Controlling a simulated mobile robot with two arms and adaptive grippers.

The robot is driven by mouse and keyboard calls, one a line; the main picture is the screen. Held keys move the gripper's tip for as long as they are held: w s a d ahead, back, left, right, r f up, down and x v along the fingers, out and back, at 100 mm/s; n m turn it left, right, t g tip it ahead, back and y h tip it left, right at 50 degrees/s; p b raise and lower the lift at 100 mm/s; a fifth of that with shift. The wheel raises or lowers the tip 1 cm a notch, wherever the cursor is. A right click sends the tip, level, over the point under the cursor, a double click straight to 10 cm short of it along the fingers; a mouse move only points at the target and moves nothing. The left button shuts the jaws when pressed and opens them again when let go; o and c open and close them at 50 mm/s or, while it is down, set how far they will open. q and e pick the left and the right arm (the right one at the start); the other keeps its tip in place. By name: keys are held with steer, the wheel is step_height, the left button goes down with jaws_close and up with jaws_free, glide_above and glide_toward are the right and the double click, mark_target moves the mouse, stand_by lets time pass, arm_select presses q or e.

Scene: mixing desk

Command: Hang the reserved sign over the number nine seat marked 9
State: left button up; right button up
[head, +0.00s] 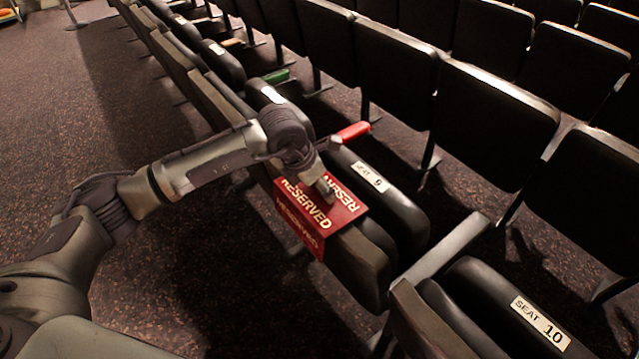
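The red reserved sign (318,236) is a folded panel with white RESERVED lettering on its faces. It lies over the top of the seat back in the row, at the seat labelled SEAT 9 (392,195). One face lies over the top and another hangs down the near side. My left gripper (326,190) is pointed down at the sign's upper face, touching or very close to it. Its fingers are small and partly hidden by the wrist, so I cannot tell whether they grip the sign. My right gripper is not in view.
The SEAT 10 seat (500,310) is at the lower right, past an armrest (446,248). A red armrest-like piece (352,131) and a green one (276,76) are farther along the row. More black seats (495,100) fill the back. Open carpet (60,140) lies at left.

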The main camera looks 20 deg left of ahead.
arm_select(q)
steer(key=o, duration=1.7)
steer(key=shift+r, duration=0.1)
